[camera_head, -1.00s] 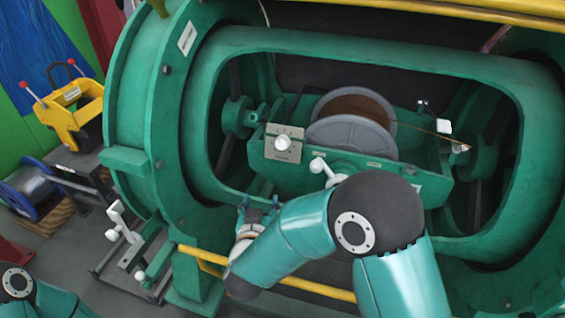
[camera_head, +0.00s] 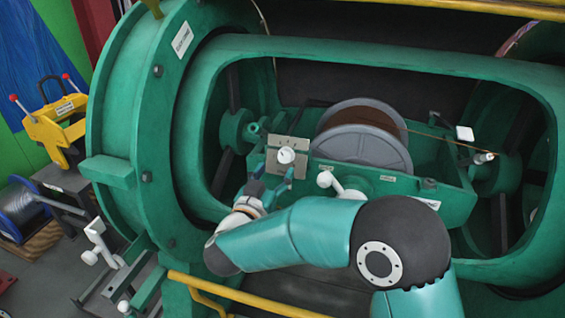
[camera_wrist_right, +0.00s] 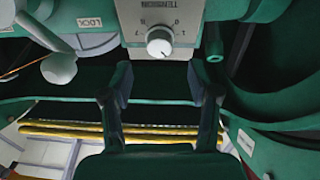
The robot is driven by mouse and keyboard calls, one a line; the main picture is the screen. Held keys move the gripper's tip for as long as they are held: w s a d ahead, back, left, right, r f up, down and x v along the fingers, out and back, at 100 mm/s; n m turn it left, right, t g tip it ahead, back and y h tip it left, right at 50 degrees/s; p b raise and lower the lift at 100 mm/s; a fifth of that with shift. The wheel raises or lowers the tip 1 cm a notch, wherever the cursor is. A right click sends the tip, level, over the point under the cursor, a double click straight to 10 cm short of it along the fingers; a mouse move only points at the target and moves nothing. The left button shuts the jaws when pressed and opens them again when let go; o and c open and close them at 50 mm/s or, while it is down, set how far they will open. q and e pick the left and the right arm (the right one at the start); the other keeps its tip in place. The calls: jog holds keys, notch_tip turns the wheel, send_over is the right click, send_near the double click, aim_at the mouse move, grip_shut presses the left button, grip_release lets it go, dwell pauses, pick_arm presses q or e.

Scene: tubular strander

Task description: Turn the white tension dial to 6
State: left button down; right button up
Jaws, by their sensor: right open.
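The white tension dial (camera_head: 286,155) sits on a grey plate (camera_head: 289,140) at the left end of the green cradle. In the right wrist view the dial (camera_wrist_right: 160,42) shows at the top centre, with the plate's printed numbers around it; the setting is too small to read surely. My right gripper (camera_head: 272,176) is just below and in front of the dial in the head view. In the right wrist view its two fingers (camera_wrist_right: 164,84) are spread apart with nothing between them, apart from the dial. My left gripper is not in view.
A white-knobbed lever (camera_head: 326,180) stands right of the plate, near my right arm. A grey-flanged reel (camera_head: 362,145) fills the cradle behind. The green frame (camera_head: 215,75) surrounds the opening, and a yellow rail (camera_head: 240,297) runs along the front.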

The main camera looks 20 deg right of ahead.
aim_at(283, 158)
jog(key=x, duration=0.6)
jog(key=shift+d, duration=0.1)
jog(key=c, duration=1.2)
jog(key=shift+o, duration=0.2)
